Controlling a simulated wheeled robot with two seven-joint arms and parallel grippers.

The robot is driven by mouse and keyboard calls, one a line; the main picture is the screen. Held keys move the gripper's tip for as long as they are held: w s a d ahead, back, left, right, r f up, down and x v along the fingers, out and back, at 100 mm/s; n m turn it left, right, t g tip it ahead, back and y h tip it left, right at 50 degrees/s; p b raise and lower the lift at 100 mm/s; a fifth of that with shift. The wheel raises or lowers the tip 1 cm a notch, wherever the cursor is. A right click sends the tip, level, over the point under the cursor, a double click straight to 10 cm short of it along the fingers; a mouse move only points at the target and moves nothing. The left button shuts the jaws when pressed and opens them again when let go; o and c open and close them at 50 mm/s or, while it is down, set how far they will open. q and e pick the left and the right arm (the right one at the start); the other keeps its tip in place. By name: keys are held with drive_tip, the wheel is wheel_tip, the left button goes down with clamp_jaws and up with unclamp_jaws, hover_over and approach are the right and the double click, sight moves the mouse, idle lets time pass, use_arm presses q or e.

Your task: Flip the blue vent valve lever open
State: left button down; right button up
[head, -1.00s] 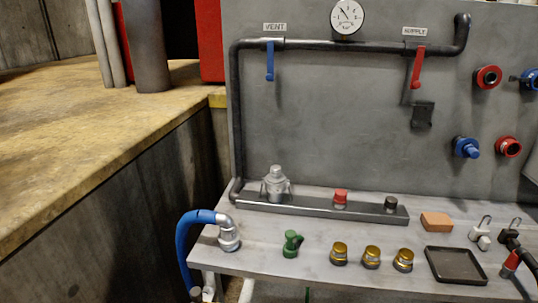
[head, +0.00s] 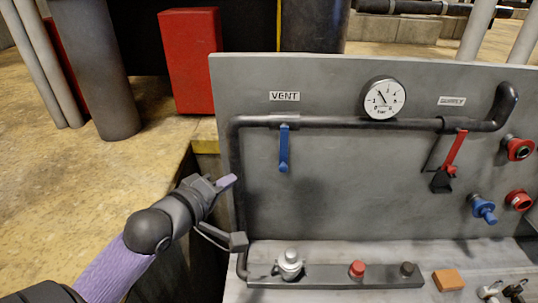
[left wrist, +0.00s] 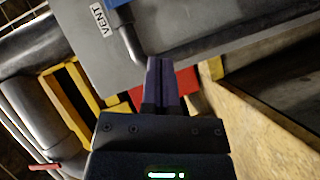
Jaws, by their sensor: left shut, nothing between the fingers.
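The blue vent lever (head: 283,150) hangs straight down from the dark pipe, under the VENT label (head: 285,96) on the grey panel. My left gripper (head: 228,181) is shut and empty, left of the lever and a little lower, near the panel's left edge and apart from the lever. In the left wrist view its closed purple fingers (left wrist: 162,82) point toward the pipe's bend, with the VENT label (left wrist: 101,20) and part of the blue lever (left wrist: 117,3) at the top edge. My right gripper is not in view.
A pressure gauge (head: 383,98) sits right of the vent lever. The red supply lever (head: 455,152) is tilted over a dark bracket. Red and blue fittings stick out at the far right. A shelf below holds a silver fitting (head: 290,265) and caps. The panel around the blue lever is clear.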

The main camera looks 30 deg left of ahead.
use_arm(q)
approach(281, 163)
drive_tip(key=w+a, duration=0.2)
drive_tip(key=a, duration=0.1)
drive_tip(key=shift+w+d+f, duration=0.3)
drive_tip(key=shift+w+d, duration=0.4)
drive_tip(key=shift+w, duration=0.05)
drive_tip(key=shift+w+d+f, duration=0.25)
drive_tip(key=shift+w+d, duration=0.4)
drive_tip(key=shift+w, duration=0.15)
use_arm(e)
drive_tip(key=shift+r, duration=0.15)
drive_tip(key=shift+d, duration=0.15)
use_arm(q)
drive_tip(key=shift+d, duration=0.1)
drive_tip(key=shift+w+d+f+n, duration=0.1)
drive_tip(key=shift+d+n, duration=0.05)
drive_tip(key=shift+n, duration=0.15)
